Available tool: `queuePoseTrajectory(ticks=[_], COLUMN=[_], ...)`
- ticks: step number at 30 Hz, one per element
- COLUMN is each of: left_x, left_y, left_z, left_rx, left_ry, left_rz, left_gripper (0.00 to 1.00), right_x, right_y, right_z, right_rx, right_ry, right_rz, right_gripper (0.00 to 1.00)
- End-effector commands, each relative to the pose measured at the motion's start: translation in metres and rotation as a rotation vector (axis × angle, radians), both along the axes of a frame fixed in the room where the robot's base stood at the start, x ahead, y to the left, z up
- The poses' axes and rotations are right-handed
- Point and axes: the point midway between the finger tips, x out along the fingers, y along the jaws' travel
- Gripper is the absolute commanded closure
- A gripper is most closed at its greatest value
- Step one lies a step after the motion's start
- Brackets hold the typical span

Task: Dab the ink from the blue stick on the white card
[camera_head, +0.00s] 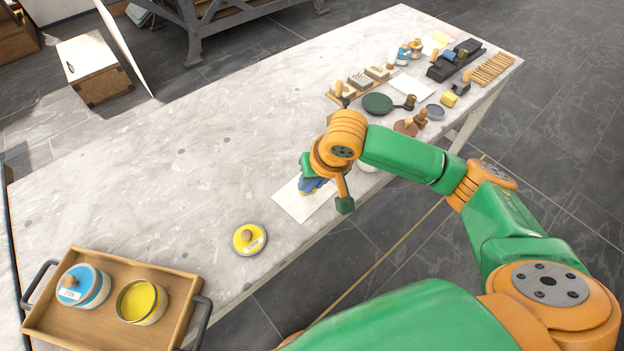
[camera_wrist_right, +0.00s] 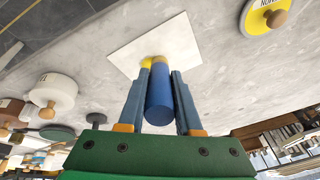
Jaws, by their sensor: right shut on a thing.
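The white card (camera_head: 292,205) lies flat on the pale stone table, and it also shows in the wrist view (camera_wrist_right: 128,52). My right gripper (camera_wrist_right: 160,88) is shut on the blue stick (camera_wrist_right: 158,98), over the card. The stick's far end is at or very close to the card. Yellow shows around that far end; I cannot tell how much is on the stick and how much on the card. In the head view my wrist covers part of the card and most of the stick (camera_head: 309,186). My left gripper is not in view.
A yellow lid (camera_head: 239,246) lies left of the card. A wooden tray (camera_head: 120,261) at front left holds an open yellow ink tin (camera_head: 141,301) and a blue-lidded tin (camera_head: 82,288). A dark green round piece (camera_head: 376,103) and several tools crowd the table's far right. The table's left middle is clear.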

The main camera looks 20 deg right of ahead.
Motion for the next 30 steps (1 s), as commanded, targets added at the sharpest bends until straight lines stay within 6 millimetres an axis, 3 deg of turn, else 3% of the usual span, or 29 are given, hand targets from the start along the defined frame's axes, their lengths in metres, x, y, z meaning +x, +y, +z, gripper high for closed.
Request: queuePoseTrajectory(ticks=[30], left_x=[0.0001], left_y=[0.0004], left_z=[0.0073], left_rx=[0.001], left_ry=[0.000], left_rz=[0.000], left_gripper=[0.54], right_x=[-0.0007], right_y=[-0.0003], right_z=[-0.0012], right_rx=[-0.002], right_ry=[0.003], right_rz=[0.000], right_gripper=[1.00])
